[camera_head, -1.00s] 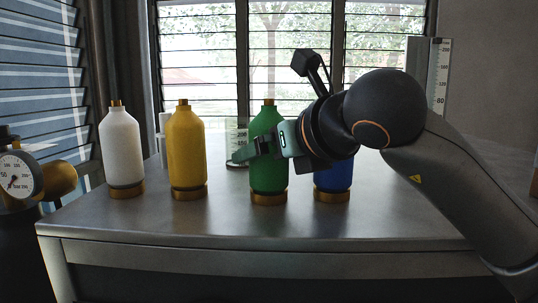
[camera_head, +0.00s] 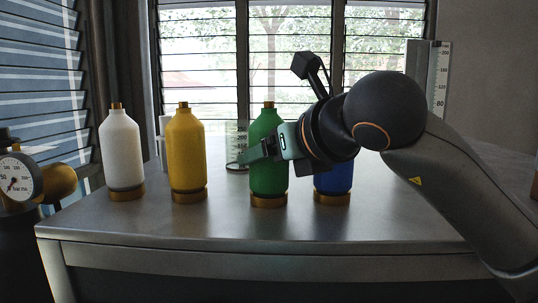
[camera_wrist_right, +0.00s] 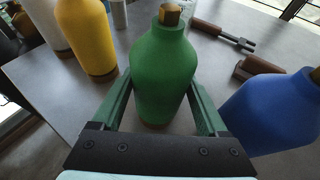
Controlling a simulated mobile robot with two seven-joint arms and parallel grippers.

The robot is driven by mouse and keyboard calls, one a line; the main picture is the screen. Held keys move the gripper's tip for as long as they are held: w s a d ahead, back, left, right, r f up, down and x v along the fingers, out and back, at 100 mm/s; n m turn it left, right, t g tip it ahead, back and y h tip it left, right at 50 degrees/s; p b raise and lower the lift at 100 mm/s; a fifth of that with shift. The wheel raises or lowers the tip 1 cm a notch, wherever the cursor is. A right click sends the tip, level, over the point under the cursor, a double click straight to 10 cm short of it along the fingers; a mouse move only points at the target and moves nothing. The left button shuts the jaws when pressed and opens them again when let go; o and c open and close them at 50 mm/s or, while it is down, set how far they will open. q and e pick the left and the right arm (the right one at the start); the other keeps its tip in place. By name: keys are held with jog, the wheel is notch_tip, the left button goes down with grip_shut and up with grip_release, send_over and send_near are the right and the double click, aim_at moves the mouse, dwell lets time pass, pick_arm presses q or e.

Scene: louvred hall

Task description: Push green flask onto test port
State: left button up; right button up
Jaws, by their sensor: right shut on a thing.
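The green flask (camera_head: 267,180) stands upright on the grey table, third from the left in a row of flasks. It has a brass-coloured cap and base. My right gripper (camera_head: 250,152) reaches in from the right and is shut on the flask's body. In the right wrist view the green flask (camera_wrist_right: 163,75) sits between the two green fingers of the right gripper (camera_wrist_right: 163,105). The test port cannot be made out for certain. My left gripper is in neither view.
A white flask (camera_head: 122,150) and a yellow flask (camera_head: 187,150) stand to the left. A blue flask (camera_head: 333,184) stands close on the right, partly behind my arm. A pressure gauge (camera_head: 17,180) is at far left. Brown-handled tools (camera_wrist_right: 222,36) lie behind. The front table is clear.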

aim_at(272, 120)
grip_shut()
jog(key=shift+r, duration=0.2)
jog(key=shift+r+p, duration=1.4)
jog(key=shift+r, duration=1)
jog(key=shift+f, duration=0.1)
